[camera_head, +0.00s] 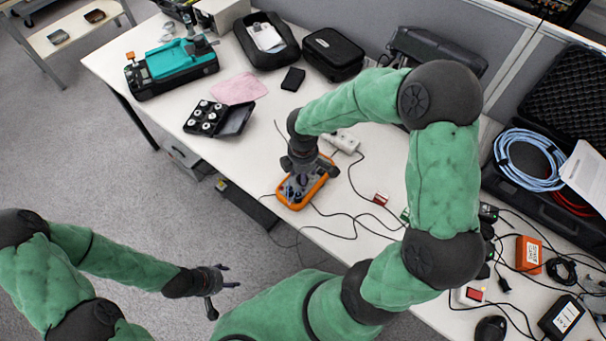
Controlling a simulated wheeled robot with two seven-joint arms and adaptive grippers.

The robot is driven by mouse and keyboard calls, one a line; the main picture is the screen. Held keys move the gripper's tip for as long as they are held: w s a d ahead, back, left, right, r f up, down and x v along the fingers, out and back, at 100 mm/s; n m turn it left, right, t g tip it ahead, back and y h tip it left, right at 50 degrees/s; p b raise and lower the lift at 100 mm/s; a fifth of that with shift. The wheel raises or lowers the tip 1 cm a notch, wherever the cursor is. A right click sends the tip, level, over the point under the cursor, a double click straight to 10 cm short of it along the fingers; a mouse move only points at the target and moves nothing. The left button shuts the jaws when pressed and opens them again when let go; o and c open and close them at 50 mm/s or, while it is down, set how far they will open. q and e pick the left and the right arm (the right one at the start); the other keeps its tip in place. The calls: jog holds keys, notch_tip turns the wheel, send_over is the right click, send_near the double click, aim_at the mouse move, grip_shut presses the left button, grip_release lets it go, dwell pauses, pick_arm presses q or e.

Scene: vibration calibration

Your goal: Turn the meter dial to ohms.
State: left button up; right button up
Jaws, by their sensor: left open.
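The meter (321,182) has an orange casing and lies on the white table near its front edge, with cables beside it. My right arm reaches over the table from the right, and its gripper (299,186) points down onto the meter. That gripper covers most of the meter's face, so the dial and its setting are hidden. I cannot tell whether the right fingers are open or touch the dial. My left gripper (224,290) is open and empty, off the table's front edge over the floor.
Black cables run over the table right of the meter. A white power strip (342,142) lies behind it. A black case with round parts (236,120), a pink cloth (240,88) and a teal device (172,62) are to the left. An orange box (529,253) sits at the right.

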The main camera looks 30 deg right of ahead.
jog(key=c, duration=1.1)
jog(key=shift+c, duration=0.2)
jog(key=m, duration=0.3)
jog(key=shift+m, duration=0.4)
jog(key=shift+s+a+m+b, duration=0.1)
jog(key=shift+m+b, duration=0.25)
jog(key=shift+m, duration=1.55)
jog(key=o, duration=1.1)
jog(key=shift+o, duration=0.2)
